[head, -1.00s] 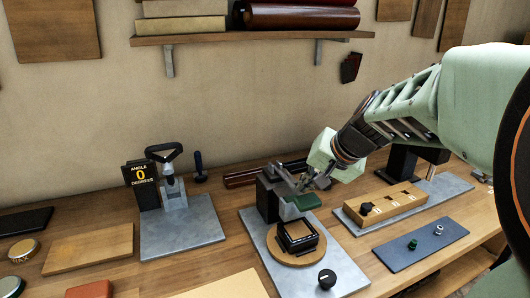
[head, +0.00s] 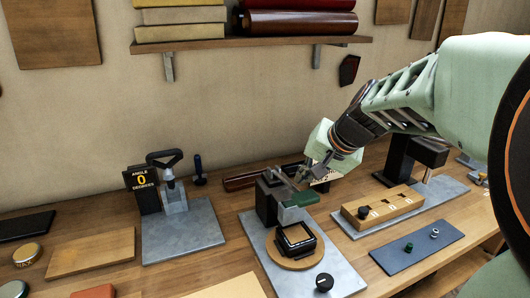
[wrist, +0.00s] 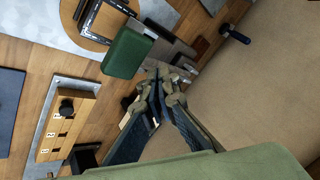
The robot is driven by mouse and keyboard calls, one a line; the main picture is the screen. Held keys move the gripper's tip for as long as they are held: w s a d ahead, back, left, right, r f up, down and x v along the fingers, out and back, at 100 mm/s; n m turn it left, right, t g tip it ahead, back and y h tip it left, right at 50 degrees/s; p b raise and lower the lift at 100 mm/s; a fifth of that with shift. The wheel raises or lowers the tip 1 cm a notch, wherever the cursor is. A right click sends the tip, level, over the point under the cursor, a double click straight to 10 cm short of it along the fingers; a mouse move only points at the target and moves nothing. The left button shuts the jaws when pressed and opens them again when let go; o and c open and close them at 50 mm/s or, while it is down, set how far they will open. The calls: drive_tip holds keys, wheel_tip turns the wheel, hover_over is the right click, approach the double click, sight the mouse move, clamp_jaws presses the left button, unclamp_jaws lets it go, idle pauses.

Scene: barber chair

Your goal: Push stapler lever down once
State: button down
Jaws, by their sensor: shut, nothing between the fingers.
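The device I take for the stapler stands on a grey plate (head: 256,225) in the middle of the bench. It has a dark upright block (head: 266,205) and a green padded piece (head: 298,199), which looks like the lever end. The green piece also shows in the wrist view (wrist: 127,52). My gripper (head: 305,176) is shut and empty, just above and behind the green piece. In the wrist view my fingertips (wrist: 166,84) are close together, right of and below the green piece, apparently apart from it. Contact with the grey arm behind it cannot be told.
A black square frame on a round wooden disc (head: 276,256) and a black knob (head: 324,282) sit in front. A clamp device (head: 173,195) stands left. A wooden block with a knob (head: 383,207) and a blue mat (head: 416,248) lie right. A shelf hangs above.

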drive_tip(key=r+p, duration=0.2)
drive_tip(key=r, duration=0.1)
drive_tip(key=r+p, duration=0.1)
drive_tip(key=r, duration=0.1)
drive_tip(key=shift+w+a+p, duration=0.1)
drive_tip(key=shift+w+p, duration=0.25)
drive_tip(key=shift+f, duration=0.1)
idle(0.3)
